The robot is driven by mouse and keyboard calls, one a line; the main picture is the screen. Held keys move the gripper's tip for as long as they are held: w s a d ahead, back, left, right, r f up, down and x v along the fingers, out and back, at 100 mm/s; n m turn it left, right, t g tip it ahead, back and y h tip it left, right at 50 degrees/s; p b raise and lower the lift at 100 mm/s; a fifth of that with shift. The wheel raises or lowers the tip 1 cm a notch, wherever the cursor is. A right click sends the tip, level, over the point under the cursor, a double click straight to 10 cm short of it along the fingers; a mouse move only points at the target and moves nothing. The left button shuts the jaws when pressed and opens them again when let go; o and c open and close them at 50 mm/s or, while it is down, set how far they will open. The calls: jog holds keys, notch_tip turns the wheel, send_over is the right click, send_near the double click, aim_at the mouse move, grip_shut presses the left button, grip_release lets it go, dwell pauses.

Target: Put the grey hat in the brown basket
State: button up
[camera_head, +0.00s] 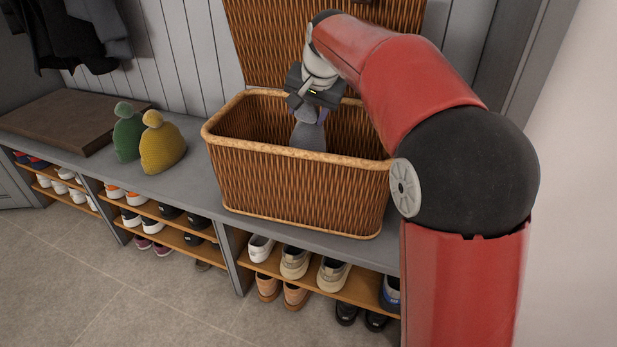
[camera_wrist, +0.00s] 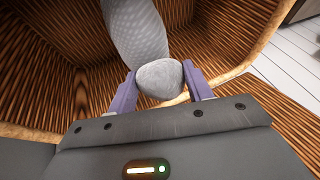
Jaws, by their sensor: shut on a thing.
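The grey hat (camera_head: 308,133) hangs inside the brown basket (camera_head: 290,185), with its lower part hidden behind the basket's front wall. My gripper (camera_head: 315,108) points down into the basket opening and is shut on the grey hat. In the wrist view, the purple fingers of my gripper (camera_wrist: 161,88) pinch the hat's rounded grey top, and the knitted body of the grey hat (camera_wrist: 138,32) extends beyond them. The woven walls of the basket (camera_wrist: 40,75) surround it. I cannot tell whether the hat touches the basket floor.
The basket stands on a grey bench (camera_head: 190,177). A green hat (camera_head: 127,135) and a yellow hat (camera_head: 161,146) sit left of it. Shoes fill the shelves below. The basket's lid (camera_head: 265,45) stands raised behind.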

aim_at(307, 140)
notch_tip(307, 140, down, 8)
jog(key=shift+r+b, duration=0.1)
jog(key=shift+b, duration=0.55)
jog(key=o, duration=1.3)
jog(key=shift+f, duration=0.2)
jog(key=shift+c, duration=0.2)
jog(key=shift+r, duration=0.3)
jog(key=p+v, duration=0.1)
jog(key=v, duration=1)
jog(key=shift+s+r+p, duration=0.25)
jog(key=shift+p, duration=0.1)
jog(key=shift+d, duration=0.15)
